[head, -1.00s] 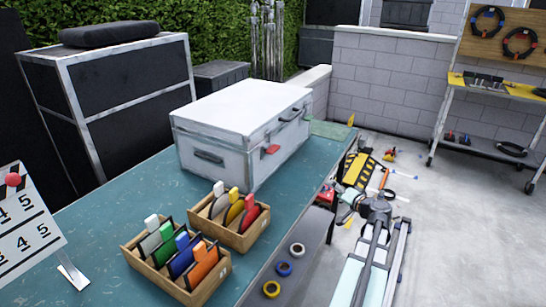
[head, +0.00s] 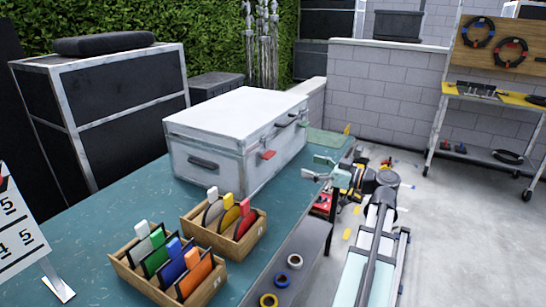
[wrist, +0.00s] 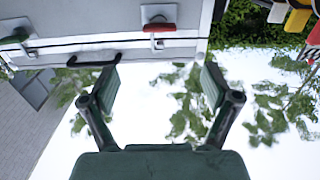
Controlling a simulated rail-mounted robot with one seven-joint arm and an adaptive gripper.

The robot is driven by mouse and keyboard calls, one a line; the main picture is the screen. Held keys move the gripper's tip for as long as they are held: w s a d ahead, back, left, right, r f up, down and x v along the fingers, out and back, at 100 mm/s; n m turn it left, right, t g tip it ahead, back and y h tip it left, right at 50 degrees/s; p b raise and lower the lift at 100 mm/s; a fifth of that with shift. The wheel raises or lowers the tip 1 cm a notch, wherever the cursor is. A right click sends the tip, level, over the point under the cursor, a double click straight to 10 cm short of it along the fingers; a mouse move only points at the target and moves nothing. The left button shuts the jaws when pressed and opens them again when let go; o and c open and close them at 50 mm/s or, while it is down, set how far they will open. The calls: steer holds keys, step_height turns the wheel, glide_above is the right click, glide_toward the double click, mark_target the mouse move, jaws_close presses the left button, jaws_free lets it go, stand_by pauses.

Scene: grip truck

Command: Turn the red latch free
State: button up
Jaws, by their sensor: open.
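A white case (head: 205,125) with metal edges stands shut on the teal table. The red latch (head: 268,154) is on the case's right-hand face, below the lid seam. In the wrist view the red latch (wrist: 159,27) lies across a small metal plate at the top. My gripper (head: 328,168) is to the right of the case, apart from it, over the table's right edge. In the wrist view my gripper (wrist: 158,72) has its two fingers spread wide and nothing between them. The latch is beyond the fingertips, roughly centred between them.
The same face has a black handle (wrist: 93,62) and a dark second latch (wrist: 14,38). Two wooden boxes of coloured discs, one being the nearer box (head: 215,285), stand on the table (head: 90,235).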

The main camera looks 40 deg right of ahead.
mark_target(273, 156)
steer(key=p+x, duration=0.1)
steer(key=x, duration=1.3)
steer(key=shift+s+d, duration=0.1)
steer(key=c, duration=1.1)
